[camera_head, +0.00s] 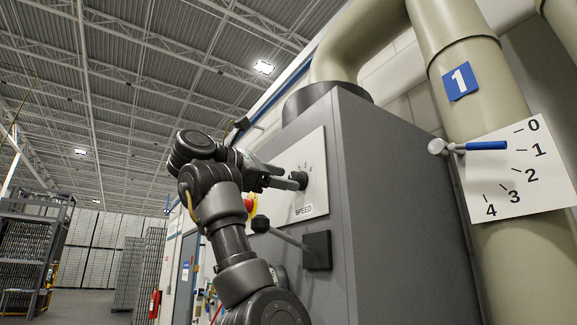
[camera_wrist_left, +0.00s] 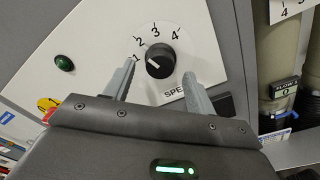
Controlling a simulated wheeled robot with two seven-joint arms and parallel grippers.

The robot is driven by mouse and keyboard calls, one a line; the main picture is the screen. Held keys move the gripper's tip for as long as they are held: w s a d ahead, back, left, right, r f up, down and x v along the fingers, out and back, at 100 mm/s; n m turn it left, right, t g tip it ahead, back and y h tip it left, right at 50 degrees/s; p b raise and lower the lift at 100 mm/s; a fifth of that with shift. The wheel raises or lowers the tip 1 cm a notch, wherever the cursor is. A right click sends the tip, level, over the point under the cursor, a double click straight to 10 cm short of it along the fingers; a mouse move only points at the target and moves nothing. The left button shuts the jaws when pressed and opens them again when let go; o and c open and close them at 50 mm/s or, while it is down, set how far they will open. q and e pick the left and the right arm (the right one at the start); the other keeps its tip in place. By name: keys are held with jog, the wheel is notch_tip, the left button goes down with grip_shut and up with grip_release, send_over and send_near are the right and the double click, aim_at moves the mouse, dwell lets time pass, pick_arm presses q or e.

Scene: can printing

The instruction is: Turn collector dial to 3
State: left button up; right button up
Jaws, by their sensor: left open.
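The black round collector dial (camera_wrist_left: 160,63) sits on a white panel marked 1 to 4 and "SPEED" in the left wrist view. A pale mark on the dial seems to point to the left, near the 1. The dial also shows in the head view (camera_head: 302,177) on the side of the grey cabinet. My left gripper (camera_wrist_left: 158,70) is open, with one finger on each side of the dial in the picture. In the head view my left gripper (camera_head: 290,177) is close to the dial; I cannot tell whether it touches. My right gripper is not in view.
A black-knobbed lever (camera_head: 261,223) sticks out below the dial. A red button (camera_head: 249,205) and a green lamp (camera_wrist_left: 64,62) lie to its left. A blue-handled pipe valve (camera_head: 486,145) with a 0-to-4 scale is at right.

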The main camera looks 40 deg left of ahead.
pick_arm(q)
jog(key=shift+x, duration=1.1)
jog(key=shift+a, duration=0.1)
jog(key=c, duration=1)
jog(key=shift+s, duration=0.1)
